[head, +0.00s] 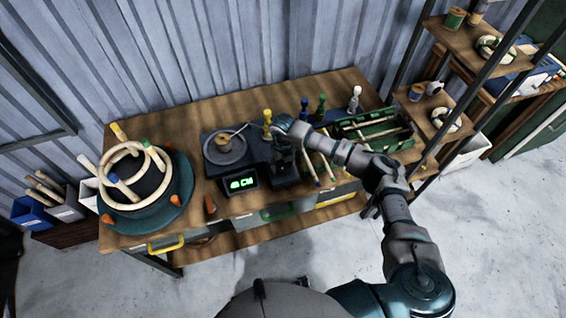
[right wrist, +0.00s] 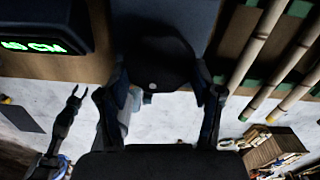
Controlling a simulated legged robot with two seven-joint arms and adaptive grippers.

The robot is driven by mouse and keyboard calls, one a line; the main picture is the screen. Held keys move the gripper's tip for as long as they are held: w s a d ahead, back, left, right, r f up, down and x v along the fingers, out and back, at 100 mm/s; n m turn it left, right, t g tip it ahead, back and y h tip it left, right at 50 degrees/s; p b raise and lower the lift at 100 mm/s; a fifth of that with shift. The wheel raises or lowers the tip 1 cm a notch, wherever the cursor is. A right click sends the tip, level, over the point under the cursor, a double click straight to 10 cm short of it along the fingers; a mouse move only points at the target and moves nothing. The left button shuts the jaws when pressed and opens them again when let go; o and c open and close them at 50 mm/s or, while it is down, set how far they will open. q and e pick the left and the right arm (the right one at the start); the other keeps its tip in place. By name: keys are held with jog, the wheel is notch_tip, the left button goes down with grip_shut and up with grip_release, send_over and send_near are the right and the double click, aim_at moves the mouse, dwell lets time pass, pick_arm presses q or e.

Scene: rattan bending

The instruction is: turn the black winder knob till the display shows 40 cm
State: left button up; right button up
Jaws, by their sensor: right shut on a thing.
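The winder (head: 205,170) stands on the bench, with a round plate and a spool on its left. Its small display (head: 241,183) glows green at the front; the first digit is too small to read. In the right wrist view the display (right wrist: 38,45) is cut off, and a 0 and CM seem to show. My right gripper (head: 284,168) is at the winder's right end, shut on the black knob (right wrist: 152,65), with a finger on each side of it. My left gripper (right wrist: 76,96) hangs low over the floor in the right wrist view, its two prongs apart and empty.
A round former (head: 175,205) with pale rattan rings stands at the bench's left. Several coloured pegs (head: 321,107) stand behind the winder. A green tray (head: 375,115) of canes is to the right, with loose poles (right wrist: 265,50) beside the knob. A shelf (head: 440,100) stands at far right.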

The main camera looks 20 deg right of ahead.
aim_at(283, 165)
jog(key=shift+w+r+m, duration=0.1)
jog(key=shift+m, duration=0.6)
jog(key=o, duration=1.1)
notch_tip(283, 165, up, 12)
jog(key=shift+f, duration=0.15)
